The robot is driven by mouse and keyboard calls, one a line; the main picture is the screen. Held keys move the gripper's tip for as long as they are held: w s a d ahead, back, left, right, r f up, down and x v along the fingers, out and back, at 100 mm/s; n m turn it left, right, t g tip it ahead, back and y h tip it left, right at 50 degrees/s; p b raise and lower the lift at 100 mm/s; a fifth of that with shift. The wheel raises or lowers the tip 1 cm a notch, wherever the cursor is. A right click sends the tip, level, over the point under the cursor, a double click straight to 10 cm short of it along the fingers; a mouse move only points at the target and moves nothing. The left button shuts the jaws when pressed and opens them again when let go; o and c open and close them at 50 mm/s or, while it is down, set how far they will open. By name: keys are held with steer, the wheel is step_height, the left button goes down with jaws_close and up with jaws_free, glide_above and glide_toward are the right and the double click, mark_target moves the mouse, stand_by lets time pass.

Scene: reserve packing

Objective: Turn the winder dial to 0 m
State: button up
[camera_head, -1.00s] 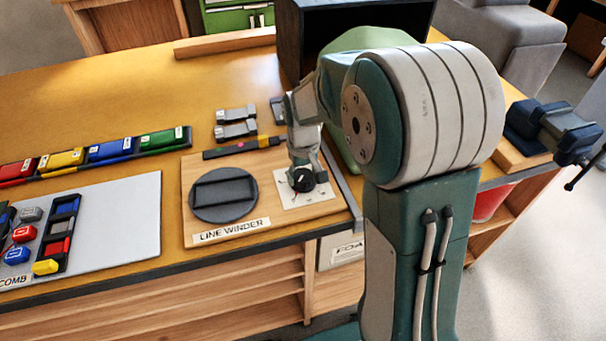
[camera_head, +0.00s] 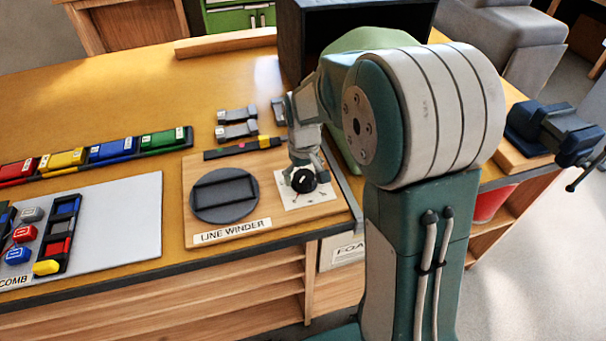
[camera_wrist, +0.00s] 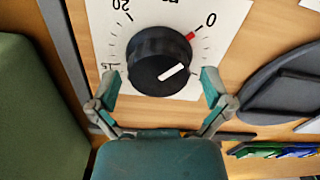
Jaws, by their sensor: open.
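The winder dial (camera_head: 306,182) is a round black knob on a white scale plate (camera_head: 322,196) at the right of the line winder board (camera_head: 235,160). The scale shows 20 at upper left, 15 at left and 0 at upper right, with a red mark (camera_wrist: 190,36) by the 0. My gripper (camera_wrist: 160,84) is open, one finger on each side of the dial, with gaps visible. In the head view, my gripper (camera_head: 302,172) partly hides the dial.
A dark grey reel (camera_head: 224,194) lies left of the dial. Grey clamp-like pieces (camera_head: 237,131) and a dark strip (camera_head: 230,150) lie behind. Coloured blocks (camera_head: 110,150) and a pale comb board (camera_head: 120,220) are at left. A blue vise (camera_head: 555,130) stands at right.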

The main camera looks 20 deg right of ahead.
mark_target(303, 175)
step_height(303, 175, up, 12)
stand_by(0.6)
steer(key=s+r+m+t, duration=0.1)
steer(key=s+r+t, duration=0.1)
steer(key=s, duration=0.8)
steer(key=s+r+m+t, duration=0.1)
steer(key=s+t, duration=0.2)
steer(key=s, duration=0.8)
steer(key=shift+r+t, duration=0.3)
steer(key=shift+r, duration=0.1)
